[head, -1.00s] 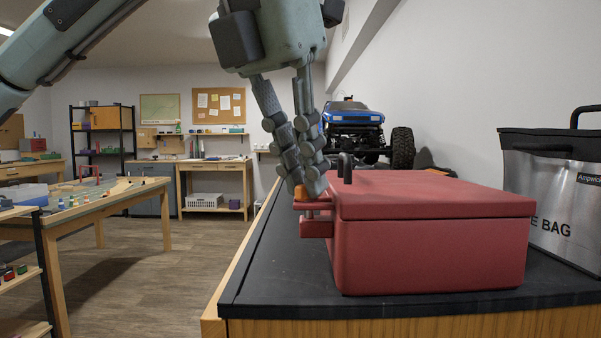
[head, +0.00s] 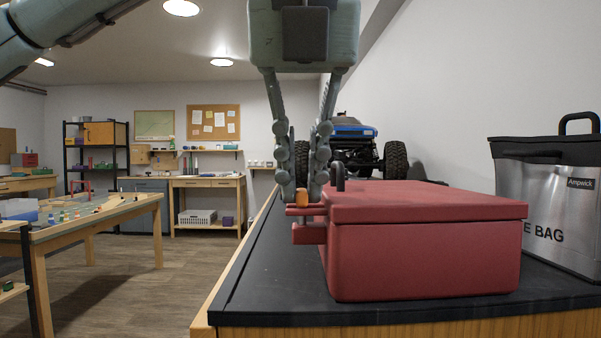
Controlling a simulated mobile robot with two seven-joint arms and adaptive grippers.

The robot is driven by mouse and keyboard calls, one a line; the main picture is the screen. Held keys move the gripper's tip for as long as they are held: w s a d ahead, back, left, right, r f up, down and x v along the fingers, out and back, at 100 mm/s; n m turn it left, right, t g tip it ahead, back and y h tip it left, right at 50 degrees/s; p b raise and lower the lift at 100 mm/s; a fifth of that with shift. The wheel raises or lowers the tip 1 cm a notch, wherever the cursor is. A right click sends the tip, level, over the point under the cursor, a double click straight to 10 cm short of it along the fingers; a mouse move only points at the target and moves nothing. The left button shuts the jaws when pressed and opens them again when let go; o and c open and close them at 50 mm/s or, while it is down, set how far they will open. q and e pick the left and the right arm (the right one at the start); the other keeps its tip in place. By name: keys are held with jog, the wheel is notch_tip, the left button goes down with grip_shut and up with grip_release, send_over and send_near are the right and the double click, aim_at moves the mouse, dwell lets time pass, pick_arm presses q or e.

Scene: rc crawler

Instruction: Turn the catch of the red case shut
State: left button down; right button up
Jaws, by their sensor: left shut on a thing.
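The red case (head: 425,255) stands closed on the black bench top, with a dark handle (head: 340,172) on its lid. Its catch (head: 302,197) is at the left side of the case, an orange piece above small red tabs (head: 309,232). My left gripper (head: 301,194) comes down from above, its fingers upright, and is shut on the orange catch. The fingers partly cover the catch, so its exact angle is hard to tell. My right gripper is not in view.
A silver bag (head: 552,205) with a black top stands right of the case near the wall. A blue RC crawler (head: 352,135) with big black tyres is behind the case. The black bench top (head: 270,285) is bare left of the case.

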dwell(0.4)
pick_arm(q)
jog(key=c, duration=1.6)
grip_release()
jog(key=v, duration=0.8)
